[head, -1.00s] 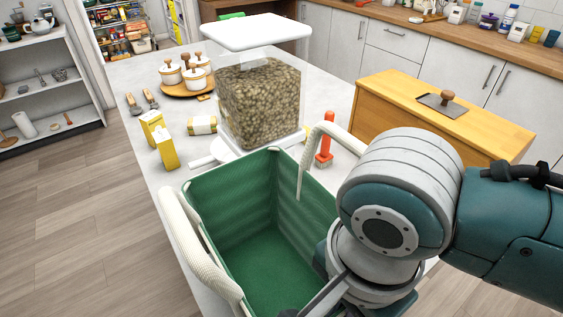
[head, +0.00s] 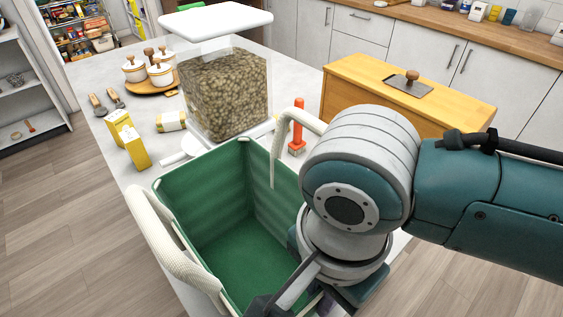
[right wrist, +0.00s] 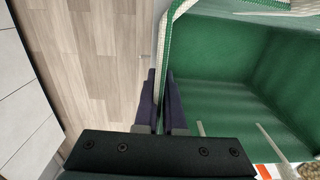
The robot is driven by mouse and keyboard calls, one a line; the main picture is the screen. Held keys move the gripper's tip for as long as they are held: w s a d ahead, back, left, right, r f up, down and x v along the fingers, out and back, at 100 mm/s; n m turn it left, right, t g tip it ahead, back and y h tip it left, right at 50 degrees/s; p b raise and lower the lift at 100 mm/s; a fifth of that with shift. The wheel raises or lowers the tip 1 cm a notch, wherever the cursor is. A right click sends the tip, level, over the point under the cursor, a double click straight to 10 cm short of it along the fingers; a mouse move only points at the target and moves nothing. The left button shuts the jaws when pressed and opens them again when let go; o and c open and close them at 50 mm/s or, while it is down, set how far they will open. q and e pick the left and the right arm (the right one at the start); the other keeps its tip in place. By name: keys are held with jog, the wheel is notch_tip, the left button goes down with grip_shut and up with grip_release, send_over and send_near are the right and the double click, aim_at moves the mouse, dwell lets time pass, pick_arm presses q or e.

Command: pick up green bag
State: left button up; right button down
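The green bag (head: 245,250) stands open-topped at the near end of the light table, with a white rope handle (head: 170,250) on its left side and another (head: 293,125) at its back right. My right gripper (head: 285,300) is at the bag's near side; my arm hides part of the bag in the head view. In the right wrist view, the bag (right wrist: 235,70) lies right of the fingers. My right gripper (right wrist: 161,100) has its fingers close together, with the bag's pale-edged wall running between them. My left gripper is not in view.
A clear container (head: 225,92) of brown pieces with a white lid stands behind the bag. A wooden box (head: 395,100) is at right. Open floor (head: 60,210) lies left of the table.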

notch_tip(320, 180, up, 13)
jog(key=shift+r+p, duration=0.1)
jog(key=shift+p, duration=0.65)
notch_tip(320, 180, up, 7)
jog(key=p, duration=0.3)
